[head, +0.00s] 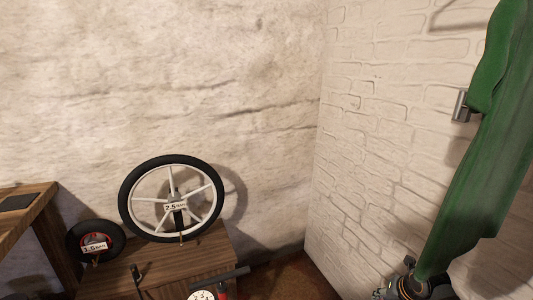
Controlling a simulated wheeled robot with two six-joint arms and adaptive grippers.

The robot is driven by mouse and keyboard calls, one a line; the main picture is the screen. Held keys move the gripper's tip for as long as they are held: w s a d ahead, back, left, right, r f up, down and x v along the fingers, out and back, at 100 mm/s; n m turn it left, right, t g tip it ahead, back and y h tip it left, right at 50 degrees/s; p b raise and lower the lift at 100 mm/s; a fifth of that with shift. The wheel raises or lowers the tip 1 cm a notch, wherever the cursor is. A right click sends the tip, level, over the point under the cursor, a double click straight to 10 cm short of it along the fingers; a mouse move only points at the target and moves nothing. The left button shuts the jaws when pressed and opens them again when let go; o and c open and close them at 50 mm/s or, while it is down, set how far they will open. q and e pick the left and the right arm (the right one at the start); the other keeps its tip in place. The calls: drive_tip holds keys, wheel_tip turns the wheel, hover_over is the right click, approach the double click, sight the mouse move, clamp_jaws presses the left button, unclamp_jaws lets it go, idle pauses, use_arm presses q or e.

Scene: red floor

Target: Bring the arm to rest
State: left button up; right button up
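A dark mechanical part with grey and teal bits (408,287) shows at the bottom right edge, below the lower tip of a green cloth. It looks like part of my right arm or gripper, but the frame cuts it off. No fingertips can be made out on it, and I cannot tell whether it touches the cloth. My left arm and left gripper are not in view.
The green cloth (490,140) hangs along the right wall near a metal bracket (461,106). A wooden table (215,252) bears a large white-spoked wheel (131,217) and a smaller wheel (75,240). A round dial (201,296) and black handle (233,272) show in front.

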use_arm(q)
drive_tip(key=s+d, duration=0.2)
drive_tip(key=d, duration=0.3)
use_arm(e)
drive_tip(key=s+a+f+m+g+h, duration=0.1)
drive_tip(key=s+a+m, duration=0.4)
drive_tip(key=s+m, duration=0.8)
drive_tip(key=s+a+f+m, duration=0.1)
drive_tip(key=s+a+m, duration=0.4)
drive_tip(key=s+m, duration=0.85)
wheel_tip(320, 180, down, 29)
drive_tip(key=d+m+g, duration=0.2)
drive_tip(key=d+m, duration=0.1)
drive_tip(key=s+f, duration=1.4)
drive_tip(key=s, duration=0.5)
use_arm(q)
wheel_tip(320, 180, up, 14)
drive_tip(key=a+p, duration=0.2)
drive_tip(key=p, duration=1.1)
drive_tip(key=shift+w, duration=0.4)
use_arm(e)
wheel_tip(320, 180, up, 14)
drive_tip(key=w, duration=0.1)
drive_tip(key=shift+d+f+g, duration=0.25)
drive_tip(key=shift+d+g, duration=0.05)
drive_tip(key=shift+d, duration=0.1)
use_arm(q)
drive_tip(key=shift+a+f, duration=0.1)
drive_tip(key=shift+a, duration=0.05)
